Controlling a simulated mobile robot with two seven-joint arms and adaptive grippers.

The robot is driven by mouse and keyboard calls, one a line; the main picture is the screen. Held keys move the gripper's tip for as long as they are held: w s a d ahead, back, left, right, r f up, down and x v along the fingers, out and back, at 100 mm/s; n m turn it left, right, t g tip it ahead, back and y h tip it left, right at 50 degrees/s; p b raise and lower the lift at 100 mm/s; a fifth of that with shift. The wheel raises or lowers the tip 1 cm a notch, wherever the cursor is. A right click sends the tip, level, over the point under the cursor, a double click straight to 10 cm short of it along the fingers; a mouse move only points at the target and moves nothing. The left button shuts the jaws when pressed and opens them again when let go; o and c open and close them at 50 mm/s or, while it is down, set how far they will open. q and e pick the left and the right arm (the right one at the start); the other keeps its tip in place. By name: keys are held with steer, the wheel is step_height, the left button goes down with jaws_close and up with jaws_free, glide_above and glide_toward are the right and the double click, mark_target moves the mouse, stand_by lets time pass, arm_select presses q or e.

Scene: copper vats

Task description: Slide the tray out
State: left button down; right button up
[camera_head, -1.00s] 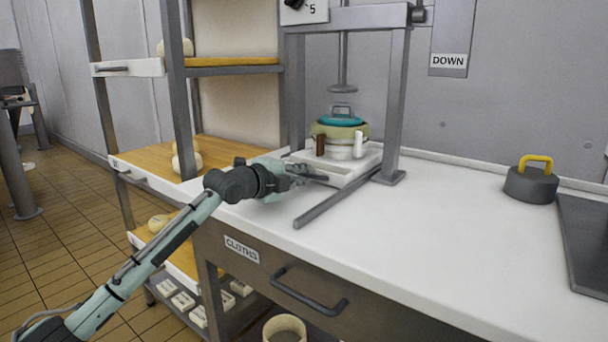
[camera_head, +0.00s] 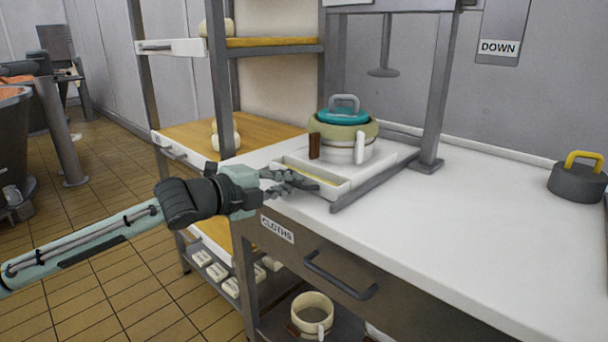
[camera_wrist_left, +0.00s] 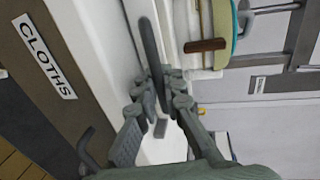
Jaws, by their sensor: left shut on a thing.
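The white tray (camera_head: 347,183) lies on the white counter at the foot of the press, partly pulled out from its frame, with yellowish liquid showing in its front channel. A round cheese mould (camera_head: 343,150) with a teal lid (camera_head: 343,117) stands upright on it. The press plate (camera_head: 383,72) hangs behind and to the right of the mould, not above it. My left gripper (camera_head: 306,182) is at the tray's front edge. In the left wrist view its fingers (camera_wrist_left: 163,85) are shut on the tray's dark handle (camera_wrist_left: 150,45). My right gripper is not in view.
A grey weight with a yellow handle (camera_head: 578,180) stands far right on the counter. The counter's middle is clear. A shelf rack (camera_head: 222,80) with cheeses is behind left. The CLOTHS drawer (camera_head: 340,275) is below the counter edge.

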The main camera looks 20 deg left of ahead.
arm_select(q)
steer(key=shift+s+a, duration=0.15)
steer(key=shift+s, duration=0.3)
steer(key=c, duration=1.9)
jaws_free()
steer(key=shift+s+a, duration=0.1)
steer(key=shift+v, duration=5.9)
